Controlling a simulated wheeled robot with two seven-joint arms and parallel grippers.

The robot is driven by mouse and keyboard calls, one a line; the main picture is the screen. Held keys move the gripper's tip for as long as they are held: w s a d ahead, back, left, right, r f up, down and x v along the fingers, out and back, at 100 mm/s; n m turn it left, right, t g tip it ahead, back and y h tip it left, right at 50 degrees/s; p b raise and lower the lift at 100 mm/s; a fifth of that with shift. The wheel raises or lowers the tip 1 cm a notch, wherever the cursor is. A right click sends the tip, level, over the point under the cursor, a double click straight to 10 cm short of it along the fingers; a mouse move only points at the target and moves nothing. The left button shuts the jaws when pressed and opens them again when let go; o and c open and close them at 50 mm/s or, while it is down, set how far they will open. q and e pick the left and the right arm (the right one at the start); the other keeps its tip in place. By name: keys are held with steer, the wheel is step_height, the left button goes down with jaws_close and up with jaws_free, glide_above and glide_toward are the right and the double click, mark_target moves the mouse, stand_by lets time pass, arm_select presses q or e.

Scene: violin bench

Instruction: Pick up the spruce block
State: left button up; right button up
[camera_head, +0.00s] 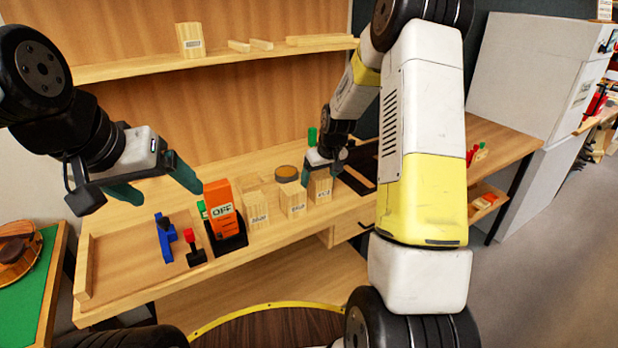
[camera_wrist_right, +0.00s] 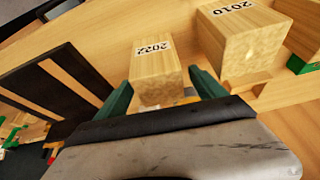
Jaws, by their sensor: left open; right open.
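Several pale wooden blocks with paper labels stand in a row on the bench; I cannot tell by look alone which is spruce. The rightmost block (camera_head: 320,190) is below my right gripper (camera_head: 321,168). In the right wrist view this block (camera_wrist_right: 157,80), labelled 2022, sits between the green fingers of my open right gripper (camera_wrist_right: 160,92). The block labelled 2010 (camera_wrist_right: 243,42) is beside it; it is the middle block (camera_head: 293,200) in the head view. A third block (camera_head: 257,208) stands further left. My left gripper (camera_head: 150,190) is open and empty, above the bench's left part.
An orange OFF box (camera_head: 222,208) stands in a black holder, with blue and red tools (camera_head: 166,236) to its left. A round tin (camera_head: 286,173) is behind the blocks. A dark slotted rack (camera_wrist_right: 60,85) is near the right gripper. A shelf (camera_head: 130,68) runs above.

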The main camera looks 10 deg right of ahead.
steer(key=shift+x, duration=1.2)
steer(key=shift+r, duration=0.1)
steer(key=c, duration=1.6)
